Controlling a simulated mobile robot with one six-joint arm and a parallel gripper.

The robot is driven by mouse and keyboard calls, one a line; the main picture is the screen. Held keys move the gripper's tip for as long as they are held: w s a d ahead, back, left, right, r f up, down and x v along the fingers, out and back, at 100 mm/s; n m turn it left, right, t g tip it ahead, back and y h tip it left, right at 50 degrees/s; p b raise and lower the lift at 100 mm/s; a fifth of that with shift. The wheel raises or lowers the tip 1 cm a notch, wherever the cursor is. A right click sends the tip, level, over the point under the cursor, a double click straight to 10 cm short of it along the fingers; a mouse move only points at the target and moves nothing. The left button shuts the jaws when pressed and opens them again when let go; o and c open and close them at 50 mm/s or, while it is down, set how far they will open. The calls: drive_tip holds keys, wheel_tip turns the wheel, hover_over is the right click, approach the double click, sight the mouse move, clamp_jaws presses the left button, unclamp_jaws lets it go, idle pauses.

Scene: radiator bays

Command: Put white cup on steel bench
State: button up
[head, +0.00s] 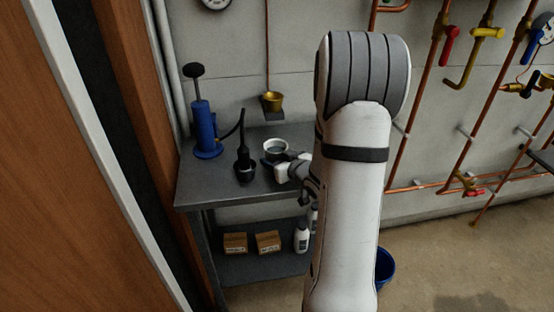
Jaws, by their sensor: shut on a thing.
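The white cup (275,146) is at the right part of the steel bench (212,185), with its dark open top showing. It looks upright. My gripper (272,161) reaches in from the right and is shut on the cup, at its near side. My white arm hides the right end of the bench. I cannot tell whether the cup's base touches the bench top or is slightly above it.
A black bottle-shaped tool (244,162) stands just left of the cup. A blue hand pump (205,132) stands at the bench's back left. A brass cup (272,101) sits on a wall bracket behind. Cartons (235,243) and a white bottle (302,236) are on the lower shelf.

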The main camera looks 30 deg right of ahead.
drive_tip(key=o, duration=1.2)
drive_tip(key=shift+c, duration=0.2)
drive_tip(key=shift+r+p, duration=0.25)
drive_tip(key=shift+p, duration=0.1)
drive_tip(key=v, duration=0.9)
drive_tip(key=shift+d, duration=0.1)
drive_tip(key=shift+s+f+b, duration=0.25)
drive_tip(key=shift+s+b, duration=0.1)
drive_tip(key=shift+b, duration=0.4)
drive_tip(key=b+v, duration=0.2)
drive_tip(key=b, duration=0.1)
drive_tip(key=shift+r, duration=0.2)
